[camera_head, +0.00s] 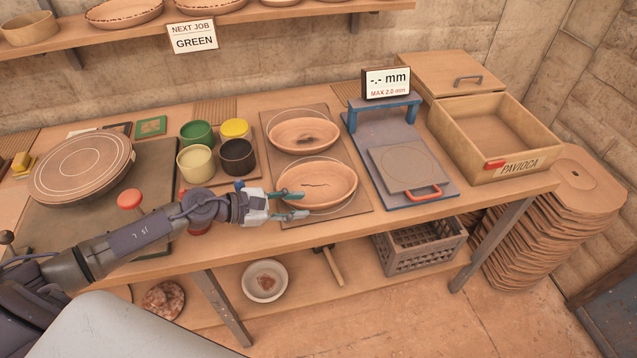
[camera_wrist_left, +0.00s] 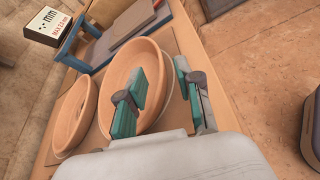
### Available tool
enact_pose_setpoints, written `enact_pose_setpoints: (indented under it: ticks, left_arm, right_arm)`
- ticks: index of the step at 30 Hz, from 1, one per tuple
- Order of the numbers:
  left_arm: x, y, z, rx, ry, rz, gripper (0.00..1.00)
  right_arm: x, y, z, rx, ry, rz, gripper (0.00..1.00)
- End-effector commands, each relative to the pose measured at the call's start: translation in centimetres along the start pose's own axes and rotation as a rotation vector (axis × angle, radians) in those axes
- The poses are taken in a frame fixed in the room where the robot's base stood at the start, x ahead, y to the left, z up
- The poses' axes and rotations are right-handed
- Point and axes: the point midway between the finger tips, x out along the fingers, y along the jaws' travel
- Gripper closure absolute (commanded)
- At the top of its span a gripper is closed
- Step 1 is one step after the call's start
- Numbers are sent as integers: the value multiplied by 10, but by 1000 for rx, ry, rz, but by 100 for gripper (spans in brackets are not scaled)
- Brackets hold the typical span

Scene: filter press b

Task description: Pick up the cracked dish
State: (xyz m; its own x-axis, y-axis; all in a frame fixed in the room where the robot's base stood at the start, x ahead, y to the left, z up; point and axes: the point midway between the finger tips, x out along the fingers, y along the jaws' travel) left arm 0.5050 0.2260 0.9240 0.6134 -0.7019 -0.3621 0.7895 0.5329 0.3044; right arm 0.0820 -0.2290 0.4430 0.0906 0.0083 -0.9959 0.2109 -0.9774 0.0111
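The cracked dish (camera_head: 330,192) is an oval terracotta dish with a dark, jagged crack line across its inside. It sits on a board at the front of the bench. My left gripper (camera_head: 303,204) is at its front left rim with the fingers apart. In the left wrist view, the dish's near rim (camera_wrist_left: 165,92) lies between the fingers of the gripper (camera_wrist_left: 162,75), one over the inside and one outside. I cannot tell whether they touch it. A second oval dish (camera_head: 290,128) with a dark mark lies behind. My right gripper is not in view.
A blue measuring stand (camera_head: 357,122) with a display is right of the dishes. A wooden box marked PAVIOCA (camera_head: 520,140) is farther right. Several glaze pots (camera_head: 195,163) and a round turntable (camera_head: 80,168) are left. A lower shelf holds a grey crate (camera_head: 420,250).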

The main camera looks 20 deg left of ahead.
Motion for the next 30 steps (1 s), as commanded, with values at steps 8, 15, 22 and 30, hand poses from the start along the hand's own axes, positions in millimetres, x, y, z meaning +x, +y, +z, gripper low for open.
enact_pose_setpoints:
  ticks: [8,15,22,30]
  left_arm:
    - [32,1,1,0,-1,0,65]
    - [60,5,1,-3,-2,1,65]
    - [84,5,-2,1,-1,0,65]
    - [85,4,-4,1,0,0,72]
  right_arm:
    - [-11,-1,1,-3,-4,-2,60]
    - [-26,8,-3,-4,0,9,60]
    - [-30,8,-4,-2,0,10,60]
    - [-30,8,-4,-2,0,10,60]
